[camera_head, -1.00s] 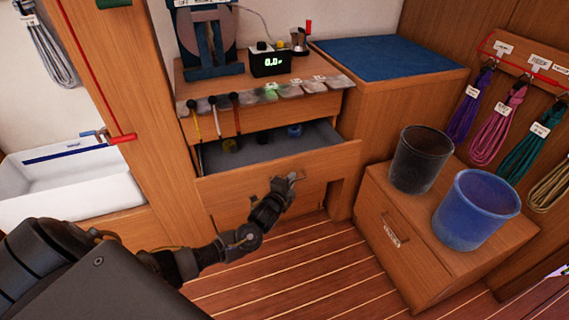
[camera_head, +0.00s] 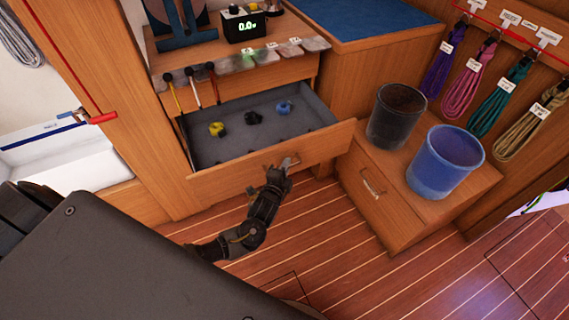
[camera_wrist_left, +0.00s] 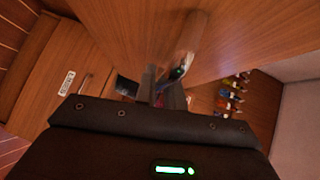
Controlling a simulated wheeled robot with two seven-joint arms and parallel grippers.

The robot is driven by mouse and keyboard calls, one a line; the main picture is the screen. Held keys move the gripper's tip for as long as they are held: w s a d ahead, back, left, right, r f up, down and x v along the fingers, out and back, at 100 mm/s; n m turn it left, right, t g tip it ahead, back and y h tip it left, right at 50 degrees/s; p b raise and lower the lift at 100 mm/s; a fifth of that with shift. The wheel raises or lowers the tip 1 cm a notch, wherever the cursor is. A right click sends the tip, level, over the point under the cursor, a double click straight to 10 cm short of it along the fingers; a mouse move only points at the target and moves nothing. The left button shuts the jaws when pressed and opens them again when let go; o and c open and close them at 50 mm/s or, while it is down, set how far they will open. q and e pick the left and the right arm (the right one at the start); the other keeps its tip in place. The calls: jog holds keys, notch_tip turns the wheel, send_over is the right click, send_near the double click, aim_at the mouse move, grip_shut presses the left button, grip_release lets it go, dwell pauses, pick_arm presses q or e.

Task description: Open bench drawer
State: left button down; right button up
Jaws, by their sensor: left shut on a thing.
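The bench drawer (camera_head: 240,176) stands well out from the wooden bench, with its grey-lined inside in plain view. Inside lie a yellow coil (camera_head: 217,129), a black coil (camera_head: 253,118) and a blue coil (camera_head: 284,107). My left gripper (camera_head: 283,165) is at the middle of the drawer front, shut on the drawer handle (camera_head: 290,161). In the left wrist view the jaws (camera_wrist_left: 165,92) sit close against a wooden panel and the handle between them is hard to make out. My right gripper is in neither view.
To the right, a black bucket (camera_head: 396,115) and a blue bucket (camera_head: 444,162) stand on a low wooden cabinet (camera_head: 352,200). Coloured rope coils hang on the right wall. A digital scale (camera_head: 243,24) stands on the bench top. Plank floor before the drawer is clear.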

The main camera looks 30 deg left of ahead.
pick_arm(q)
jog(key=c, duration=1.8)
grip_release()
jog(key=shift+o, duration=0.2)
jog(key=shift+s, duration=0.1)
